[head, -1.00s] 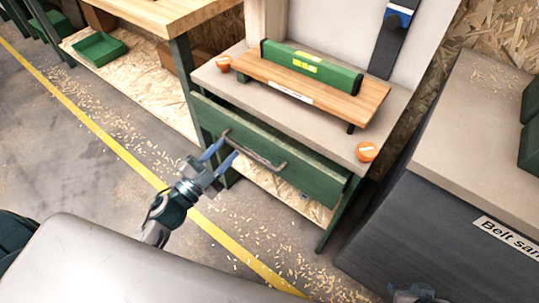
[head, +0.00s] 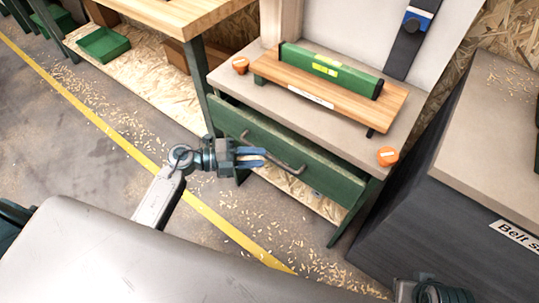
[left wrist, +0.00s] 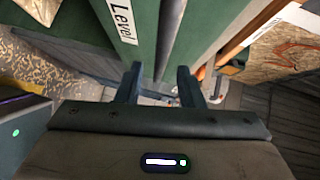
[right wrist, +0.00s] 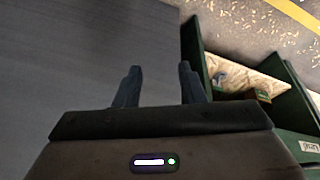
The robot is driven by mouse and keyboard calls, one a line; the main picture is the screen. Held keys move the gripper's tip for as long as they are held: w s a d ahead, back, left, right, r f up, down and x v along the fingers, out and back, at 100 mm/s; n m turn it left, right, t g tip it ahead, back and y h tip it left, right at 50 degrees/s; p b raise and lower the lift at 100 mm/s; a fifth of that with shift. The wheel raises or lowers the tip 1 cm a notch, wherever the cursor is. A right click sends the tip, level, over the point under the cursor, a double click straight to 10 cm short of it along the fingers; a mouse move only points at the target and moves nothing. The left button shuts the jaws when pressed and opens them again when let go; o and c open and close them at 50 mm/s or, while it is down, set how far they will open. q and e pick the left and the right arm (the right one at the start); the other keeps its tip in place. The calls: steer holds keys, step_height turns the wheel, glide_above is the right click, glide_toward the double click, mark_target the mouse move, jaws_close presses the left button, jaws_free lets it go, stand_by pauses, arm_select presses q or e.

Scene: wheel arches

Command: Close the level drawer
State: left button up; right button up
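The level drawer has a green front (head: 325,172) with a bent metal handle (head: 288,165). It is partly open, with a dark gap between its front and the pale bench top. In the left wrist view, a green panel (left wrist: 140,45) carries a white "Level" label (left wrist: 122,20). My left gripper (head: 265,157) is just in front of the drawer near the handle, its fingers apart and nothing seen between them. Whether it touches the handle cannot be told. My right gripper (right wrist: 160,78) is open and empty, away from the drawer beside a grey cabinet side.
A green spirit level (head: 330,70) lies on a wooden board (head: 340,100) on the bench top (head: 310,118). Orange round items (head: 388,156) sit at its edges. The grey belt sander cabinet (head: 430,220) stands at the right. The floor (head: 225,195) before the drawer is open, with scattered shavings.

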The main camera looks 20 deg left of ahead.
mark_target(270, 157)
arm_select(q)
steer(key=shift+x, duration=2.2)
jaws_close()
